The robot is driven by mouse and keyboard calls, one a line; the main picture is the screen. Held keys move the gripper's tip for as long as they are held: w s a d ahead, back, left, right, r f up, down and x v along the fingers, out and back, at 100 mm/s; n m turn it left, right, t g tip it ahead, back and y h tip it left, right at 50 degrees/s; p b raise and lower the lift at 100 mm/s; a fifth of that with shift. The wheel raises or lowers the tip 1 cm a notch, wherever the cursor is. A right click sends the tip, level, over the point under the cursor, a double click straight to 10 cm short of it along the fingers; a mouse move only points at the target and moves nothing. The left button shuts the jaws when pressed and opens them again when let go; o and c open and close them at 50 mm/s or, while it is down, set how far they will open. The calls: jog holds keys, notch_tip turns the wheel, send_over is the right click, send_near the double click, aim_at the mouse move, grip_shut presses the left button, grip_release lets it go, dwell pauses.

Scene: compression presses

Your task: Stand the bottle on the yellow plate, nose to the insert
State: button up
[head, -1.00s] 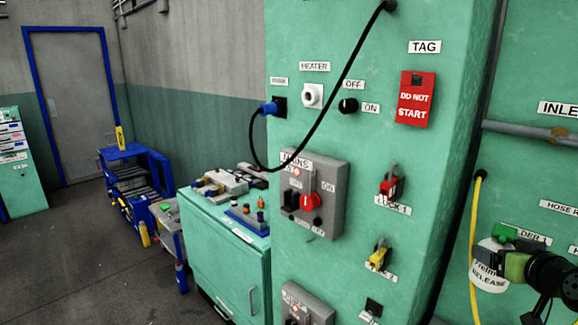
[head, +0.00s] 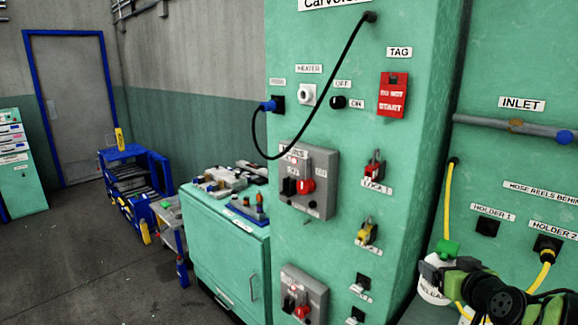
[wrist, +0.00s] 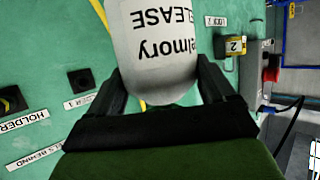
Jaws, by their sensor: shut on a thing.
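The bottle (head: 432,291) is white with a green top (head: 447,249) and a black-lettered label that includes "RELEASE". It is at the lower right of the head view, partly hidden by my gripper (head: 436,270). In the wrist view my gripper (wrist: 163,88) has one dark finger on each side of the bottle (wrist: 160,45), shut on it. The bottle is held in front of the green press wall. I cannot make out the yellow plate or the insert in any view.
The green press column (head: 340,130) carries switches, locks and a looped black cable (head: 335,105). A green cabinet (head: 228,255) with small items on top stands left of it. A blue trolley (head: 128,190) is farther back. Open floor (head: 90,270) lies at lower left.

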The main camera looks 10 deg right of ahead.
jog(key=w+a+f, duration=0.2)
jog(key=a+f, duration=0.1)
jog(key=a, duration=0.3)
jog(key=w+a+f+n+y, duration=0.1)
jog(key=w+a+f, duration=0.1)
jog(key=a+f, duration=0.2)
jog(key=w+a+f+y, duration=0.1)
jog(key=w+a+f, duration=0.1)
jog(key=a, duration=0.6)
jog(key=shift+w+a+f+n, duration=0.3)
jog(key=shift+a+f+n, duration=0.1)
jog(key=shift+f, duration=0.45)
jog(key=shift+d, duration=0.1)
